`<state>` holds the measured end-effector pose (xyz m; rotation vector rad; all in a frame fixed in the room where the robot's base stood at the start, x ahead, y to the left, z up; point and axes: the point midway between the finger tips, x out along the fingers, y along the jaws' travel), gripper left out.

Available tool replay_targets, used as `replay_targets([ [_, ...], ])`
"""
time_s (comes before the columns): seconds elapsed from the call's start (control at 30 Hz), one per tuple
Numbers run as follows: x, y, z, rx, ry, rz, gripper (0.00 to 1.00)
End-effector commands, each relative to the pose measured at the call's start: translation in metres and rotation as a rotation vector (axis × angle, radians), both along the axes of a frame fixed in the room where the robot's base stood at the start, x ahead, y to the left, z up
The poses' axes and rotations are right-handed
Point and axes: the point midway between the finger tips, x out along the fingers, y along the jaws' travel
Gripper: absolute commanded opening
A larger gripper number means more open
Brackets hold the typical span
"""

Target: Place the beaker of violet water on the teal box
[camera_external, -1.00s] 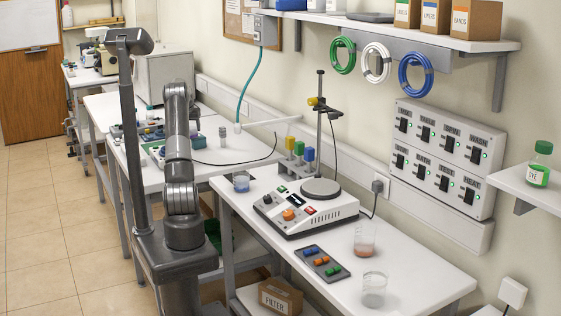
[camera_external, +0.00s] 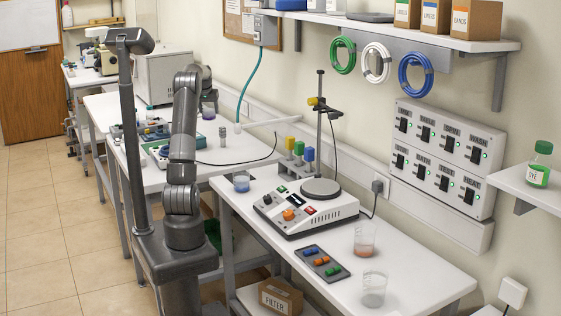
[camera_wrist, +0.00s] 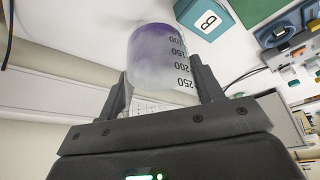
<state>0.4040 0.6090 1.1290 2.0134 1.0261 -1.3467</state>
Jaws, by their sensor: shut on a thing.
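My gripper (camera_wrist: 162,82) is shut on the beaker of violet water (camera_wrist: 158,55), with one finger on each side of the glass. The beaker is clear, with black volume marks and a violet band of liquid at its far end in the wrist view. In the external view the beaker (camera_external: 208,110) shows past my arm, over the far part of the middle bench. The teal box (camera_wrist: 204,16) with a white "B" label is at the upper right of the wrist view, apart from the beaker. I cannot make the box out clearly in the external view.
Instruments (camera_wrist: 295,48) stand beside the teal box. A grey cylinder (camera_external: 222,136) stands on the middle bench. A teal hose (camera_external: 249,85) hangs by the wall.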

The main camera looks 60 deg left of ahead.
Motion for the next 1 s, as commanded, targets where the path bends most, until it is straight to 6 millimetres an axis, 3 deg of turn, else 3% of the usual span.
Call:
replay_targets([
  [0.17, -0.005, 0.006, -0.003, 0.000, 0.001, 0.003, 0.26],
  [0.63, -0.057, 0.087, -0.061, 0.000, 0.000, 0.002, 0.26],
  [0.87, -0.064, 0.097, -0.071, 0.000, 0.000, 0.000, 0.26],
  [1.0, -0.064, 0.096, -0.089, -0.002, 0.000, 0.000, 0.26],
])
